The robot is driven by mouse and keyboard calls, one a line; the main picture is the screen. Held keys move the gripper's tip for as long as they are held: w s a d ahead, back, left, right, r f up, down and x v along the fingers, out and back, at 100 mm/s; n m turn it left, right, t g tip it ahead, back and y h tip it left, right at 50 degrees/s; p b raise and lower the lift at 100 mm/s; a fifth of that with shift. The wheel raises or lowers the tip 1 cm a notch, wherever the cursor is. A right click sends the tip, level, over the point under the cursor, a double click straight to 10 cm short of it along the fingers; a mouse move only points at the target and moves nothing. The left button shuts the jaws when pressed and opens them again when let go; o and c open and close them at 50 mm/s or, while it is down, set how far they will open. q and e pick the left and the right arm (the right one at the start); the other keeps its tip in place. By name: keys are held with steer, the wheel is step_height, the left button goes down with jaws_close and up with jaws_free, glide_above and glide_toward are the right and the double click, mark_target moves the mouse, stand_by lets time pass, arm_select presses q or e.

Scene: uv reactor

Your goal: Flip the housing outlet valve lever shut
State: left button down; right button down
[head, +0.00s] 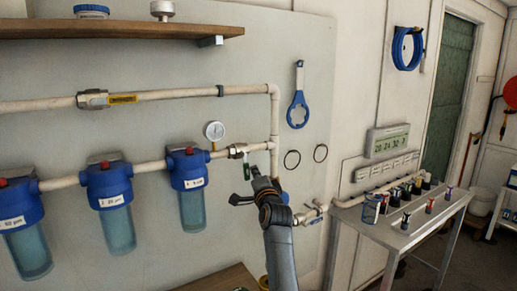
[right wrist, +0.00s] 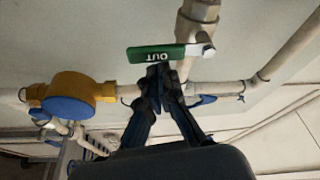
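The housing outlet valve (head: 237,151) sits on the lower pipe, right of the gauge and filter housings. Its green lever (head: 247,168) hangs down, crosswise to the pipe. In the right wrist view the lever (right wrist: 158,53), marked OUT, points left from the metal valve body (right wrist: 197,22). My right gripper (head: 262,175) is just right of the lever's lower part. In the right wrist view its fingertips (right wrist: 162,77) are together, close below the lever, with nothing seen between them. I cannot tell whether they touch the lever. My left gripper is not in view.
Three blue filter housings (head: 108,185) hang from the lower pipe. A pressure gauge (head: 214,131) stands left of the valve. The upper pipe has a valve with a yellow lever (head: 122,99). A vertical pipe (head: 275,125) runs right of the gripper. A blue wrench (head: 298,103) hangs beyond.

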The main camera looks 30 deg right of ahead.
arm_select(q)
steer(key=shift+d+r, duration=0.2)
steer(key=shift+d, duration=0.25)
arm_select(e)
steer(key=shift+a+f, duration=0.25)
steer(key=shift+a, duration=0.05)
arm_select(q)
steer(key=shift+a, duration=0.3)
